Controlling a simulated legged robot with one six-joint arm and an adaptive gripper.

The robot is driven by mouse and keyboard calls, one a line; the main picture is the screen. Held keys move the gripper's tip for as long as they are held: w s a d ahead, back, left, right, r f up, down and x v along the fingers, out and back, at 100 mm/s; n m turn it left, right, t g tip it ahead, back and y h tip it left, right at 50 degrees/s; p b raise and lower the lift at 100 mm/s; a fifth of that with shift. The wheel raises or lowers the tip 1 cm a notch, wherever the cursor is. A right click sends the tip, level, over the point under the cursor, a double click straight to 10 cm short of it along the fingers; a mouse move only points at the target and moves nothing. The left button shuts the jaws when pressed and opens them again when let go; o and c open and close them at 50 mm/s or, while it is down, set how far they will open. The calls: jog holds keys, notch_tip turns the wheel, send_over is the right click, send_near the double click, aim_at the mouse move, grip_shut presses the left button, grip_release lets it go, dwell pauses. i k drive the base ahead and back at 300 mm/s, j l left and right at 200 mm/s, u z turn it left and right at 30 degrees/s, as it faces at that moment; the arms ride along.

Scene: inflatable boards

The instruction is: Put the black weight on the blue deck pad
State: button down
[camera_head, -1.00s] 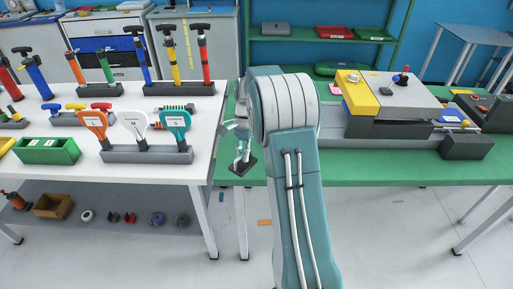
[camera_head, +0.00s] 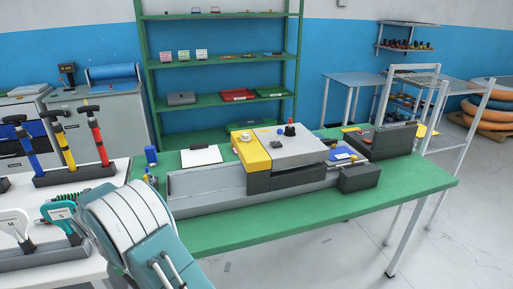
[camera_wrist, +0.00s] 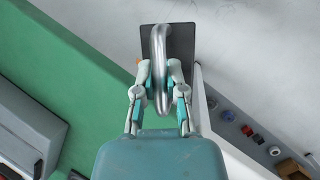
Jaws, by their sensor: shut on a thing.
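The black weight (camera_wrist: 181,45) is a dark flat block with a bent metal handle (camera_wrist: 158,65). My gripper (camera_wrist: 158,88) is shut on this handle in the wrist view, and the weight hangs over the pale floor beyond the green table's edge. In the head view my arm's large joint fills the lower left, and the gripper and weight are hidden. A small blue surface (camera_head: 343,154) lies at the right end of the grey and yellow machine, with a small pale thing on it; it may be the blue deck pad, but I cannot be sure.
The green table (camera_head: 430,186) carries the grey and yellow machine (camera_head: 285,148), a long grey rail (camera_head: 205,190), a dark block (camera_head: 359,177), a white sheet (camera_head: 201,156) and an open dark case (camera_head: 388,142). A white table (camera_head: 110,185) with pumps stands left. The green front strip is clear.

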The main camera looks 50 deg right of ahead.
aim_at(341, 155)
jog(key=k+l, duration=0.2)
jog(key=l, duration=0.15)
jog(key=k+l+z, duration=0.15)
jog(key=l, duration=0.2)
jog(key=k+l, duration=0.2)
jog(key=l, duration=0.2)
jog(key=k+l+z, duration=0.1)
jog(key=l, duration=0.25)
